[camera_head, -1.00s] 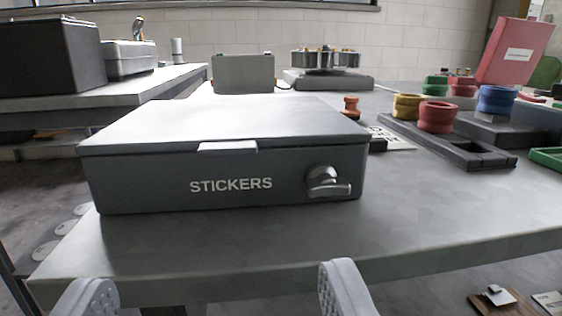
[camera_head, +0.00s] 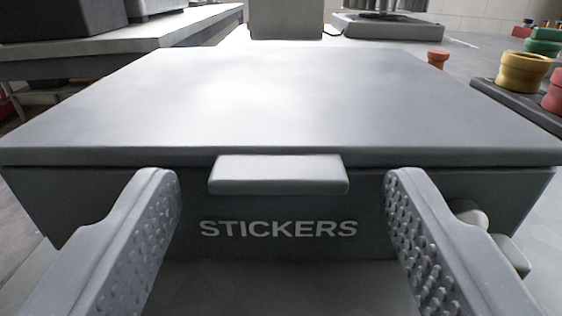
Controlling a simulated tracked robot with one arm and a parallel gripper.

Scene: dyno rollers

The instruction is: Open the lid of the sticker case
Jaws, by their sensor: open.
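The grey sticker case (camera_head: 278,221) sits on the table right in front of me, with "STICKERS" on its front. Its lid (camera_head: 270,95) lies flat and closed. A light grey tab (camera_head: 279,174) sticks out from the middle of the lid's front edge. My gripper (camera_head: 282,182) is open and empty, with one finger on each side of the tab and clear space between each finger and it. A metal latch (camera_head: 487,232) on the case's right front is partly hidden behind my right finger.
Yellow (camera_head: 524,72), green and red ring-shaped pieces stand at the right on a dark rack (camera_head: 487,88). A small orange piece (camera_head: 437,58) is behind the case's right side. A grey box (camera_head: 286,18) stands behind the case. Another bench (camera_head: 120,45) is at the left.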

